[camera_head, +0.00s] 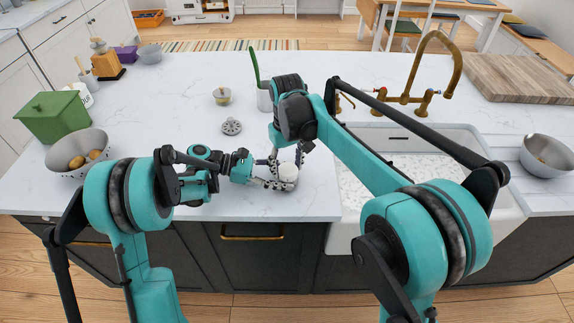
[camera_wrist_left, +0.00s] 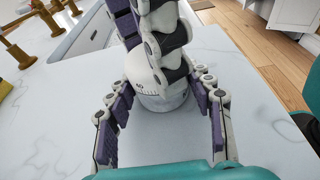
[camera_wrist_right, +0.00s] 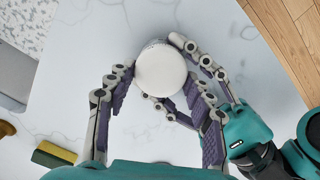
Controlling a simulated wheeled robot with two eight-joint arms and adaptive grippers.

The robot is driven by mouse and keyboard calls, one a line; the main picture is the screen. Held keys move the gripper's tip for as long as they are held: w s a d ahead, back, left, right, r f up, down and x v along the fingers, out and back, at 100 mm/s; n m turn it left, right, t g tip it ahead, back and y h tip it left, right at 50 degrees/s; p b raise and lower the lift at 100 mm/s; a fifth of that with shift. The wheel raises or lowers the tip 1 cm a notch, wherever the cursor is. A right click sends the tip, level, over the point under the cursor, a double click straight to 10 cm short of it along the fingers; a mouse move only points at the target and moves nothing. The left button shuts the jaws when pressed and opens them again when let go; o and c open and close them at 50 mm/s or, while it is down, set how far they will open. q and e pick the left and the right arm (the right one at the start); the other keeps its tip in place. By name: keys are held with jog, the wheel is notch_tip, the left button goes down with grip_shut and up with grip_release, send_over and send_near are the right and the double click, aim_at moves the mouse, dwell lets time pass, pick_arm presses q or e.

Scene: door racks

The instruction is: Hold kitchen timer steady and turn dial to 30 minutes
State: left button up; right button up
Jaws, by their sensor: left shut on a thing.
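The white round kitchen timer (camera_head: 288,172) stands on the counter near its front edge. In the left wrist view its side (camera_wrist_left: 160,98) shows a printed scale, too small to read. In the right wrist view its plain white round top (camera_wrist_right: 161,70) shows. My left gripper (camera_head: 274,180) comes in low from the left and is shut on the timer's body. My right gripper (camera_wrist_right: 158,80) is above the timer, its fingers apart on both sides of the top; I cannot tell whether they touch it. The right fingers hide part of the timer in the left wrist view.
The white sink (camera_head: 410,165) with a brass faucet (camera_head: 432,95) lies to the right. A yellow-green sponge (camera_wrist_right: 54,153) lies nearby. A bowl (camera_head: 82,153) and green box (camera_head: 55,115) stand far left.

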aim_at(288, 167)
jog(key=shift+m, duration=0.4)
jog(key=m, duration=0.2)
jog(key=shift+m, duration=0.4)
jog(key=shift+d+m, duration=0.15)
jog(key=shift+m, duration=1.75)
jog(key=o, duration=0.9)
notch_tip(288, 167, up, 12)
